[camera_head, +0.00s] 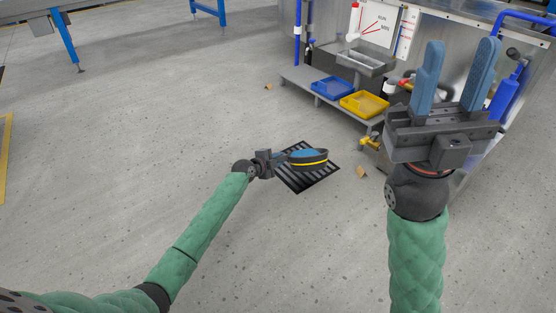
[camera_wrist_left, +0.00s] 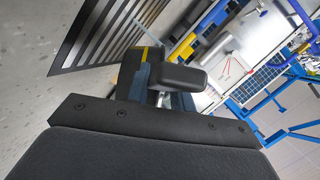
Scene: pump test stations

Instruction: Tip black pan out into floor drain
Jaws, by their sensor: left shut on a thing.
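The black pan (camera_head: 318,163) has a yellow stripe around its side and is held above the floor drain. Something blue shows inside its rim; I cannot tell what it is. My left gripper (camera_head: 281,157) is shut on the pan at its left side. The pan looks roughly level in the head view. The floor drain (camera_head: 300,184) is a dark slatted grate, partly hidden by the pan. In the left wrist view the grate (camera_wrist_left: 92,45) is at the upper left, and a black handle-like part (camera_wrist_left: 184,78) is between the blue fingers. My right gripper (camera_head: 458,75) is open and empty.
A pump station with a grey low shelf (camera_head: 298,78) stands behind, carrying a blue tray (camera_head: 332,88) and a yellow tray (camera_head: 364,103). A yellow fitting (camera_head: 370,143) and a small tan piece (camera_head: 361,172) are right of the drain.

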